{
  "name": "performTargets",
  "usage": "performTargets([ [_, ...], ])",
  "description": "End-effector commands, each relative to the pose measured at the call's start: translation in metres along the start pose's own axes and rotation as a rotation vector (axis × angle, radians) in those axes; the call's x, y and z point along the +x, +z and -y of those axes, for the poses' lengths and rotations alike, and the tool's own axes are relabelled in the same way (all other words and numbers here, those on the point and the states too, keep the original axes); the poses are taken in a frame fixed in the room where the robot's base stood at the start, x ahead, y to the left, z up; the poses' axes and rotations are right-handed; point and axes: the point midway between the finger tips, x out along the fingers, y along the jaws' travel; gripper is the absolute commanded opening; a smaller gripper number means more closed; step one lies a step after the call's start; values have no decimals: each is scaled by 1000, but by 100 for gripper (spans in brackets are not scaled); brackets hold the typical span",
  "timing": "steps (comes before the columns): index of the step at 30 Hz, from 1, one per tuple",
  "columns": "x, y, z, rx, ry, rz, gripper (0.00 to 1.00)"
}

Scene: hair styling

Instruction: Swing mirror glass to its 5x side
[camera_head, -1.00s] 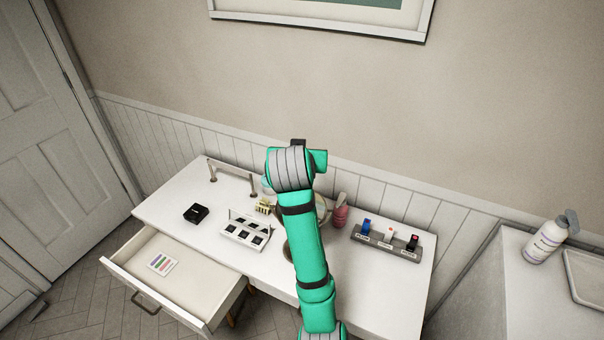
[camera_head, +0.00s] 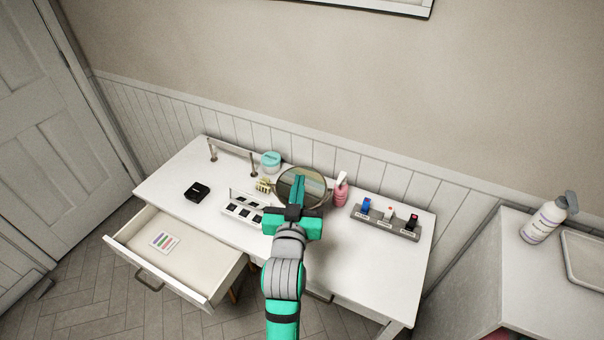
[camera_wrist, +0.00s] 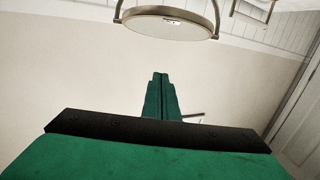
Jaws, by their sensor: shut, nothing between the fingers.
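The round mirror (camera_head: 314,177) stands at the back middle of the white vanity table, its glass in a thin metal frame. My gripper (camera_head: 299,181) is shut and empty. In the head view its green fingers overlap the glass, and my gripper covers the stand below. In the wrist view the mirror (camera_wrist: 168,22) is at the top edge, held in a curved bracket, with a small label on it too small to read. The shut fingertips (camera_wrist: 160,76) show a clear gap from the mirror in that view. I cannot tell which side faces me.
A pink bottle (camera_head: 341,192) stands just right of the mirror, and a teal-lidded jar (camera_head: 271,161) is to its left. A grey holder (camera_head: 385,225) is further right. A white palette tray (camera_head: 243,208) is close on the left. The drawer (camera_head: 177,255) is open at front left.

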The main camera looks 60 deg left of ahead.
Motion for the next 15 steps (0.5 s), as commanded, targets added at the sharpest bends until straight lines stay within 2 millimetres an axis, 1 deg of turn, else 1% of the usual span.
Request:
performTargets([
  [5,20,-1,1,-1,-1,-1,0],
  [15,84,0,3,-1,-4,1,0],
])
